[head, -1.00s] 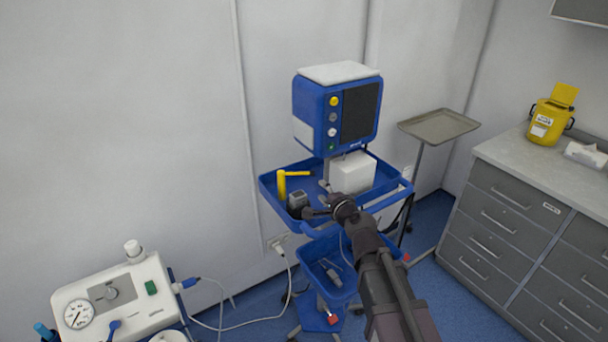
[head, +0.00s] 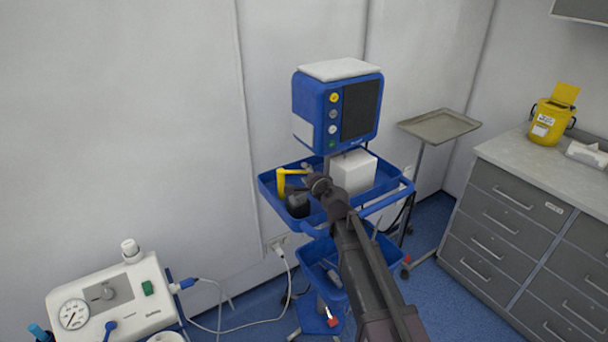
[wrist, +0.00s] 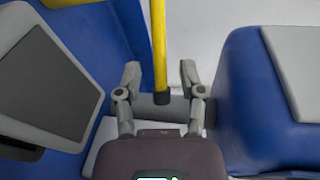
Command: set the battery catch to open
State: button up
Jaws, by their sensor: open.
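A yellow L-shaped lever, which I take to be the battery catch (head: 281,184), stands at the left of the blue cart's upper tray (head: 372,211). In the wrist view a yellow bar (wrist: 158,40) runs down between the fingers of my gripper (wrist: 160,70) and ends in a dark tip. My gripper is open, with one finger on each side of the bar; I see no firm contact. In the head view my arm reaches over the tray's front edge and my fingertips are hidden. The catch's mount is also hidden.
A blue monitor (head: 311,101) stands over the tray, with a white box (head: 354,174) below it. A lower blue basket (head: 318,251) hangs in front. A steel tray stand (head: 438,126) and grey drawers (head: 515,215) are to the right.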

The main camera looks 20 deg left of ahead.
jog(key=shift+w+a+f, duration=0.1)
jog(key=shift+w+a, duration=0.35)
jog(key=shift+a, duration=0.05)
grip_shut()
